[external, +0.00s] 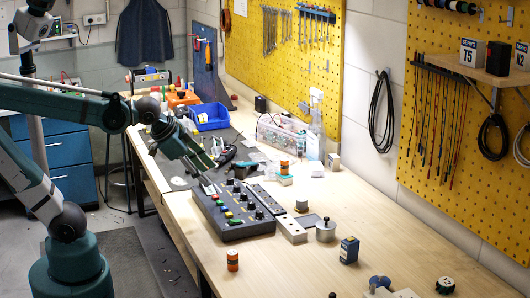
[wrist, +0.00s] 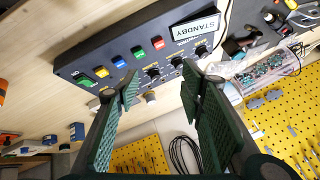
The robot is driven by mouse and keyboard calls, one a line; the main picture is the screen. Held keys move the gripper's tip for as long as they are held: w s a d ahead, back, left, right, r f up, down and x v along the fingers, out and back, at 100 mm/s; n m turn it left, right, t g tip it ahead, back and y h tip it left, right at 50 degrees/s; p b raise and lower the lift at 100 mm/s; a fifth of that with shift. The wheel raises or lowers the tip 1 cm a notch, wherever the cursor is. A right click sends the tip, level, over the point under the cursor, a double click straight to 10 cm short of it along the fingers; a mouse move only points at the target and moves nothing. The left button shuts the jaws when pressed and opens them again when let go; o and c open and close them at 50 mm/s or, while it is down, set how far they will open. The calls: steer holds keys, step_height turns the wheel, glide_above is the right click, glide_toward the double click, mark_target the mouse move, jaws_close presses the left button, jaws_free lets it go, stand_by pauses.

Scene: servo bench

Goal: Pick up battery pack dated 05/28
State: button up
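No date 05/28 can be read in either view, so I cannot tell which object is the dated battery pack. A small dark blue box (external: 348,250) stands on the right part of the bench and may be a battery pack. Small blue boxes (wrist: 77,131) also show at the lower left of the wrist view; their labels are too small to read. My gripper (wrist: 158,88) is open and empty, its two green-padded fingers apart. In the external view it hangs above the far left end of the control panel (external: 230,229), away from the blue box.
The control panel carries coloured buttons, knobs and a STANDBY display (wrist: 195,27). An orange cylinder (external: 232,260) stands at the front edge. A metal cylinder (external: 325,230) stands between panel and blue box. A blue bin (external: 209,117) and clear box (external: 280,135) are farther back.

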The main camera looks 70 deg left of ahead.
steer(key=w+d+m+y, duration=0.1)
steer(key=w+d+m, duration=0.2)
steer(key=w+m, duration=0.3)
steer(key=m+t+p, duration=0.6)
steer(key=m+t, duration=0.4)
steer(key=m, duration=1.3)
glide_above(344, 244)
steer(key=s, duration=0.5)
steer(key=shift+m+t, duration=0.3)
steer(key=f, duration=0.9)
steer(key=shift+s+d+f, duration=0.25)
steer(key=shift+d+f, duration=0.1)
steer(key=shift+d, duration=0.05)
steer(key=shift+w, duration=0.15)
steer(key=shift+w+a, duration=0.2)
steer(key=shift+w, duration=0.95)
